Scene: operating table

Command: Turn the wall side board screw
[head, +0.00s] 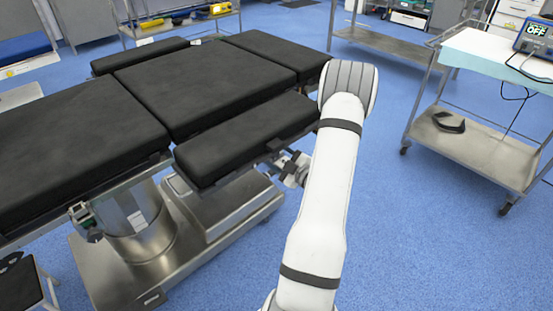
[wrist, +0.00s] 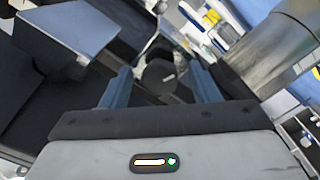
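A black side board (head: 245,138) runs along the near right side of the operating table. A black round knob, seemingly the board's screw (wrist: 158,76), shows in the wrist view between my two fingers. My gripper (wrist: 160,70) is open, with its blue-grey fingers apart on either side of the knob. I see gaps between the knob and both fingers, and cannot tell how deep the knob sits between them. In the head view my white arm reaches to the board's right end and covers part of the clamp area; the screw is not clear there.
The operating table (head: 200,88) has a metal column, which also shows close at the right in the wrist view (wrist: 270,52). A grey-blue block (wrist: 70,30) is at upper left there. A steel trolley (head: 480,150) stands at right. Blue floor (head: 400,230) is free between.

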